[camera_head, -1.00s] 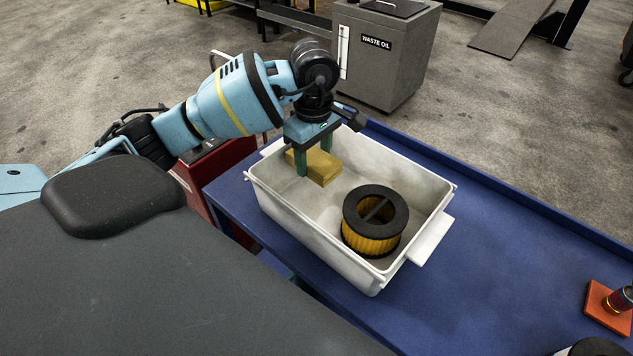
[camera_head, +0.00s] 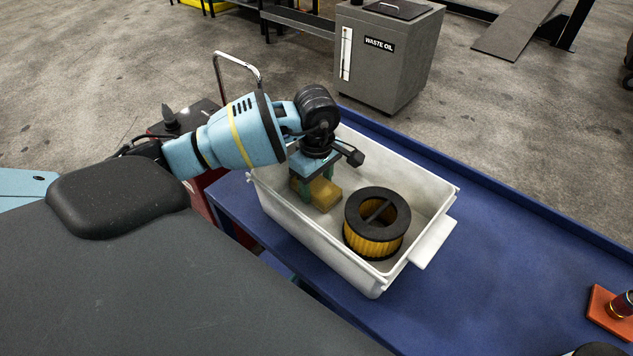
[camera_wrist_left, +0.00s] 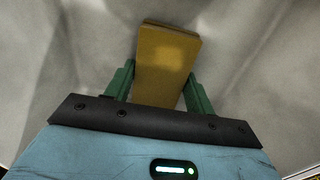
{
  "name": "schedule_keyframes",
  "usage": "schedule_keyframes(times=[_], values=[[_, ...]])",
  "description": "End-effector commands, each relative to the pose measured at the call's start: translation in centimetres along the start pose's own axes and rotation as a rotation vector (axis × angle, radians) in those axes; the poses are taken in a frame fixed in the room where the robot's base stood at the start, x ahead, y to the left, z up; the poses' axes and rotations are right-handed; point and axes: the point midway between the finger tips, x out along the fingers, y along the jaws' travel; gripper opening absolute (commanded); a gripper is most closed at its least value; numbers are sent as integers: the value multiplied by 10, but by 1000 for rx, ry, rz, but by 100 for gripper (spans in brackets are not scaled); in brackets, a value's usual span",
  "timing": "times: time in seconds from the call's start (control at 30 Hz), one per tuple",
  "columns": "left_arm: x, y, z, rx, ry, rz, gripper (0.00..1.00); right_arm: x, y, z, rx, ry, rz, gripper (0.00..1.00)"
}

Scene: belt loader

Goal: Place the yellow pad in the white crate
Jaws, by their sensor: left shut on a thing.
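The yellow pad (camera_head: 325,195) is a small block inside the white crate (camera_head: 310,228), near its far left end. My left gripper (camera_head: 316,191) reaches down into the crate and is shut on the pad. In the left wrist view the pad (camera_wrist_left: 168,62) sits between the two green fingers (camera_wrist_left: 160,88), against the pale crate surface. I cannot tell whether the pad touches the crate floor. My right gripper does not show.
A round black and yellow filter (camera_head: 377,222) stands in the crate, right of the pad. The crate rests on a blue-topped bench (camera_head: 480,270). An orange pad with a can on it (camera_head: 606,308) lies at the far right. A grey waste oil bin (camera_head: 388,58) stands behind.

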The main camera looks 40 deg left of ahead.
Motion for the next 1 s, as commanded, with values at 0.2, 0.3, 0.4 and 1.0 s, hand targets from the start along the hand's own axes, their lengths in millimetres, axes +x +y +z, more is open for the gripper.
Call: schedule_keyframes(times=[0.2, 0.3, 0.4, 1.0], values=[[3, 0, 0, 0, 0, -1, 32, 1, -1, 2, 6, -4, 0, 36], [3, 0, 0, -1, 0, -1, 60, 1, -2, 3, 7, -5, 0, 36], [3, 0, 0, -1, 0, 0, 74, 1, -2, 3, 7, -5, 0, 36], [-34, 1, 0, 1, 1, 4, 76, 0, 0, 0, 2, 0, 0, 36]])
